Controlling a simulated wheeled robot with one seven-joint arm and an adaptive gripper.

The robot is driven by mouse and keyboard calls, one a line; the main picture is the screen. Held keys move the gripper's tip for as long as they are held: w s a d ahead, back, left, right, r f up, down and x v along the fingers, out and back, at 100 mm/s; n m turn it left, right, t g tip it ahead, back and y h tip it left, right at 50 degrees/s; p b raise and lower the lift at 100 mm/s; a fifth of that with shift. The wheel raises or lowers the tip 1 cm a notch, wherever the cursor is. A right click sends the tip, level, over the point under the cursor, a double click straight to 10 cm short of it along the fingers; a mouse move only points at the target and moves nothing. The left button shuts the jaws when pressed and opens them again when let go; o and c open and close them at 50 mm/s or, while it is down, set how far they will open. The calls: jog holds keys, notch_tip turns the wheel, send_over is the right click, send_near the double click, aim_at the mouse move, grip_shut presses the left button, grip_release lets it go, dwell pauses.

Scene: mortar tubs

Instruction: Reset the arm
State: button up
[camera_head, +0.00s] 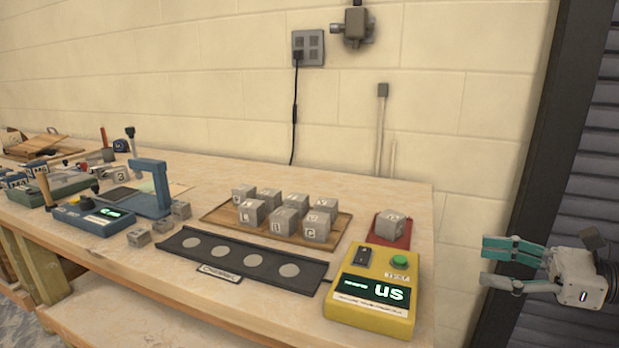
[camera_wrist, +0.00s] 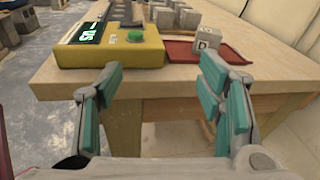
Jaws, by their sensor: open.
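My gripper (camera_head: 513,264) is at the right of the head view, off the bench's right end and in the air. Its fingers with teal pads are apart and nothing is between them. In the wrist view my gripper (camera_wrist: 156,92) faces the bench's end, with the yellow device and a red mat ahead of it. The visible part of my arm runs off the right edge of the head view; the rest is out of view.
The wooden bench (camera_head: 425,215) holds a yellow device (camera_head: 372,290), a grey cube (camera_head: 391,225) on a red mat (camera_head: 374,239), several cubes on a wooden tray (camera_head: 212,217), and a black strip (camera_head: 310,279). A dark shutter (camera_head: 590,150) stands at right.

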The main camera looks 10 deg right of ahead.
jog(key=s+a+n+g, duration=0.2)
jog(key=a+n+g, duration=0.1)
jog(key=a, duration=0.3)
jog(key=s+a+r+n+g, duration=0.1)
jog(key=a+n+g, duration=0.2)
jog(key=a, duration=0.3)
jog(key=s+a+n+g+h, duration=0.1)
jog(key=s+a+n+g, duration=0.1)
jog(key=a+n+g, duration=0.2)
jog(key=shift+s+a+r+n, duration=0.15)
jog(key=shift+a+r, duration=0.05)
jog(key=shift+a, duration=0.45)
jog(key=shift+s+a+r+n, duration=0.15)
jog(key=shift+a, duration=0.5)
jog(key=s+a+f+n+g+h, duration=0.1)
jog(key=s+a+f+n+h, duration=0.15)
jog(key=s+n+h, duration=1.05)
notch_tip(320, 180, up, 24)
jog(key=s+n+t+y+p, duration=0.1)
jog(key=n+t+y+p, duration=0.1)
jog(key=p, duration=2)
jog(key=shift+s+d+t, duration=0.15)
jog(key=shift+s+t, duration=0.1)
jog(key=shift+t, duration=0.55)
